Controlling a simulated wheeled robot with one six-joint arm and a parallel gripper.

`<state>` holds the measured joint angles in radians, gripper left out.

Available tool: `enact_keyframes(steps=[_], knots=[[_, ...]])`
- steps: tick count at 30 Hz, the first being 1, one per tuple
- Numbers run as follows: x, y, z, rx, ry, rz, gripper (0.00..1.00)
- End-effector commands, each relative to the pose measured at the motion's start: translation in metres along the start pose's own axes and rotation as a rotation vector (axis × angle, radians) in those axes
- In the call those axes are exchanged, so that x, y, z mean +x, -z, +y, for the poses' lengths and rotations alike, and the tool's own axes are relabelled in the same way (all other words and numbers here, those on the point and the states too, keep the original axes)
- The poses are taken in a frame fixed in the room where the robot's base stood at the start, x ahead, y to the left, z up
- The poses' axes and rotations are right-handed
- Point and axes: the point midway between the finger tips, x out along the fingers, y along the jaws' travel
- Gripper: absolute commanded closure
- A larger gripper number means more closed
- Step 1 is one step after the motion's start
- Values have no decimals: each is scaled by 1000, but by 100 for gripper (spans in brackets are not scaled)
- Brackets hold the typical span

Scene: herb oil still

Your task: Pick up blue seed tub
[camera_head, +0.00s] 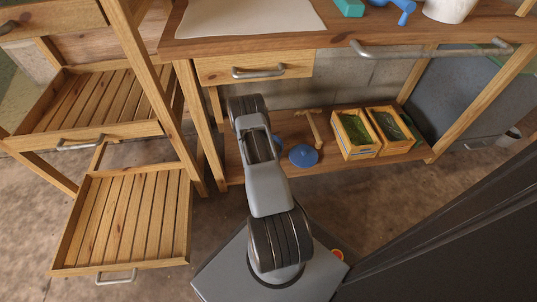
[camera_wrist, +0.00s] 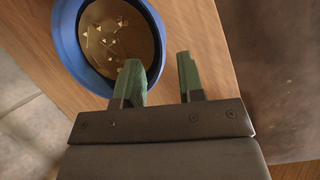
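The blue seed tub (camera_wrist: 72,42) is at the upper left of the wrist view. It is round and open-topped, with pale seeds on a brown bottom, and stands on a wooden board. My gripper (camera_wrist: 163,75) is open, with two green fingers apart and nothing held between them. The left finger overlaps the tub's lower right rim in the picture; I cannot tell whether it touches. The right finger is over bare wood outside the tub. In the head view my arm hides the gripper; a sliver of blue (camera_head: 278,143) beside it may be the tub.
On the low shelf in the head view are a blue disc-like object (camera_head: 303,156), a wooden tool (camera_head: 313,127) and two wooden boxes (camera_head: 341,151) (camera_head: 378,143) with green contents. The workbench top (camera_head: 350,33) is above. An open slatted drawer (camera_head: 122,266) is at left.

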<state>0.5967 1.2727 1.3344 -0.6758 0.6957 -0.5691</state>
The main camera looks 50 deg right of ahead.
Motion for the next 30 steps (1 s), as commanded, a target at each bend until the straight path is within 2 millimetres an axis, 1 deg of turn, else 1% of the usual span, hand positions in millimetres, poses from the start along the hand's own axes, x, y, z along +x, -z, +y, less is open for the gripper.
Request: enact_keyframes(steps=[1,8,11,18,21,28,29,30], knots=[[6,0,0,1,0,0,65],[13,-1,1,2,0,0,65],[21,-1,0,2,1,0,65],[55,-1,0,4,2,-1,65],[65,-1,0,4,2,-1,65],[65,-2,1,3,0,0,65],[65,-2,1,3,0,0,66],[65,-2,1,3,0,0,69]])
